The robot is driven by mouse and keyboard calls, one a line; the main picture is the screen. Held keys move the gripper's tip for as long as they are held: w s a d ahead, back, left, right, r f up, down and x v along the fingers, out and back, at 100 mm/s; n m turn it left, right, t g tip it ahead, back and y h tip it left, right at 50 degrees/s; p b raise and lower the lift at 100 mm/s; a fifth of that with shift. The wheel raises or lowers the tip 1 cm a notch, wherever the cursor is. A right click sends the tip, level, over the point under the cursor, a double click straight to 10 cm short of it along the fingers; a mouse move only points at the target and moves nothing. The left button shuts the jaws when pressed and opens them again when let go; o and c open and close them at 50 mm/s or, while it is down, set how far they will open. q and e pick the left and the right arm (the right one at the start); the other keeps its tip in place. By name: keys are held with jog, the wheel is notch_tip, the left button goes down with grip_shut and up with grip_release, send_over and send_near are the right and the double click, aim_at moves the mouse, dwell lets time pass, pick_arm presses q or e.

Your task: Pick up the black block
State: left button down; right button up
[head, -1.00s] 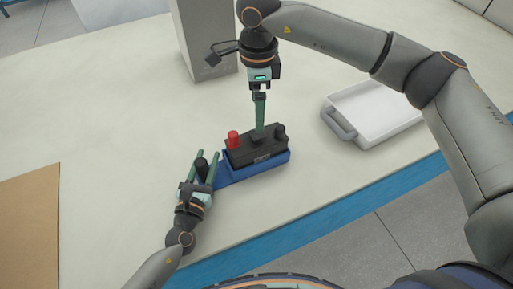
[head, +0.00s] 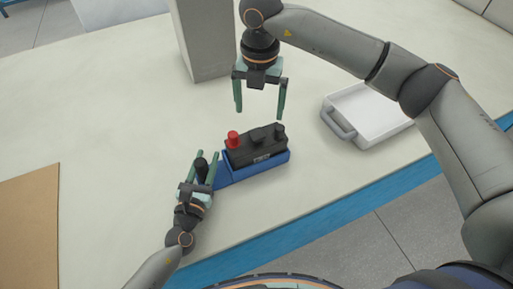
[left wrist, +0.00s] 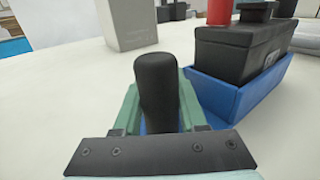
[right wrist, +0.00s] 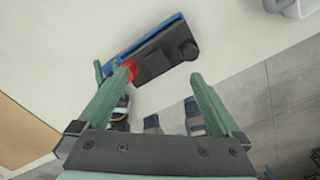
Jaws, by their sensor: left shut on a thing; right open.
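The black block (head: 258,152) sits in a blue tray (head: 262,168), with a red knob (head: 233,137) at one end and black knobs on top. My left gripper (head: 207,164) is shut on an upright black post (left wrist: 157,85) beside the tray's left end; blue shows at the post's base. My right gripper (head: 261,110) is open and empty, above and behind the block, its fingers apart. In the right wrist view the block (right wrist: 162,57) lies beyond the fingertips, and the left finger partly covers the red knob. The block also shows in the left wrist view (left wrist: 235,52).
A grey box-shaped column (head: 207,45) stands behind, near my right gripper. A white tray with a grey handle (head: 372,112) lies to the right. A brown board (head: 30,230) is at the left. The table's blue front edge (head: 320,212) runs close in front; table around the block is clear.

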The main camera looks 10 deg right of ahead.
aim_at(259, 132)
jog(key=m, duration=0.5)
jog(key=shift+f+m, duration=0.1)
jog(key=shift+m, duration=0.2)
jog(key=m, duration=0.4)
jog(key=shift+d, duration=0.15)
jog(key=shift+f+m, duration=0.2)
jog(key=shift+m, duration=0.1)
notch_tip(259, 132, down, 6)
jog(key=shift+f, duration=0.25)
jog(key=shift+s+a+f, duration=0.15)
jog(key=shift+a+f, duration=0.1)
jog(key=shift+f, duration=0.3)
jog(key=f, duration=0.4)
jog(key=shift+s+a, duration=0.15)
jog(key=shift+a, duration=0.15)
grip_shut()
jog(key=shift+r, duration=0.2)
